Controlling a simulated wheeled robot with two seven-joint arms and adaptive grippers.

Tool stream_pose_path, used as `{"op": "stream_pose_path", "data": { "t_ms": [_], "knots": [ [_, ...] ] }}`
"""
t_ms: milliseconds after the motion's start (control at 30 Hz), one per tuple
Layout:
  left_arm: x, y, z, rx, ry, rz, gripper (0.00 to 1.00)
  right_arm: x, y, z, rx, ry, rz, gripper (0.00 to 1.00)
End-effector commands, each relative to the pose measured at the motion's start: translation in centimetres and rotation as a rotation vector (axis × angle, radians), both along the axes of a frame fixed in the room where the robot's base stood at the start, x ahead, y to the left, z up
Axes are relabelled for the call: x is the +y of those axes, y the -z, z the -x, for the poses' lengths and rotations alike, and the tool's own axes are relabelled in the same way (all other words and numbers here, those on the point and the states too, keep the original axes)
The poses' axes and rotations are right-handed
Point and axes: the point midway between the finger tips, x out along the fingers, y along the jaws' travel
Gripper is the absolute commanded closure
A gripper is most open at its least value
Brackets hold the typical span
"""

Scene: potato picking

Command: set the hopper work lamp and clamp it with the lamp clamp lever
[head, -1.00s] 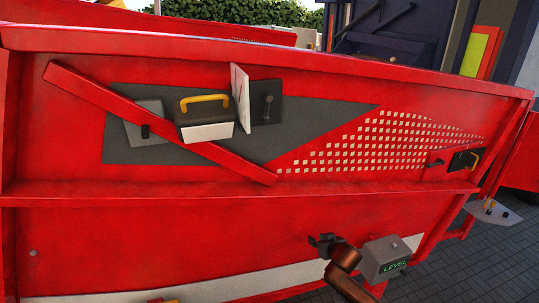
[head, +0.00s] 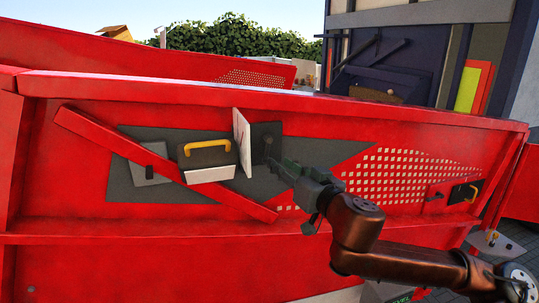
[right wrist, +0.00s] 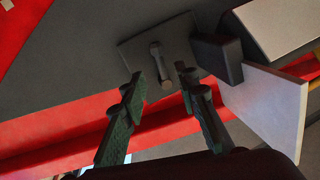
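A dark box with a yellow handle and a pale front (head: 207,160), which looks like the work lamp, is mounted on the red hopper side. A thin white panel (head: 242,138) stands out just right of it. Right of that panel, a dark plate carries a small lever (head: 268,146), apparently the lamp clamp lever. In the right wrist view the lever (right wrist: 157,60) lies just beyond the fingertips, in line with the gap between them. My right gripper (head: 283,168) is open and empty, close to the lever; contact is not visible. My left gripper is out of view.
A slanted red bar (head: 165,165) crosses below the lamp. A grey plate with a dark knob (head: 150,165) is left of it. The white panel (right wrist: 265,105) projects near the right fingers. A perforated area (head: 400,175) and another yellow-handled fitting (head: 463,193) are farther right.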

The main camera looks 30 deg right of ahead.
Motion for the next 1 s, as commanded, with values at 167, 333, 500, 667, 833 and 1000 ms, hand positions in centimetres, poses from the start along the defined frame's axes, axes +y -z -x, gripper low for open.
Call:
{"op": "stream_pose_path", "data": {
  "t_ms": [167,333,500,667,833,1000],
  "knots": [
    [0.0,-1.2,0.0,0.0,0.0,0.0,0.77,-0.1,-0.4,-1.4,-0.003,-0.001,-0.001,0.72],
    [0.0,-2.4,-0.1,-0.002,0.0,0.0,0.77,-0.3,-0.5,-3.2,-0.003,0.0,-0.004,0.72],
    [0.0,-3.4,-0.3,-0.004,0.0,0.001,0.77,-0.2,-0.4,-5.0,-0.002,-0.001,-0.004,0.72],
    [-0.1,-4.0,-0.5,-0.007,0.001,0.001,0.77,-0.4,-0.3,-6.6,-0.002,-0.001,-0.002,0.72],
    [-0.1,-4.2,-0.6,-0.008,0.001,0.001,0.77,-0.3,-0.1,-7.2,-0.001,0.0,0.001,0.72],
    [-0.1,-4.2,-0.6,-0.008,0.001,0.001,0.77,-0.3,0.0,-7.2,-0.001,0.0,0.001,0.72]
  ]
}}
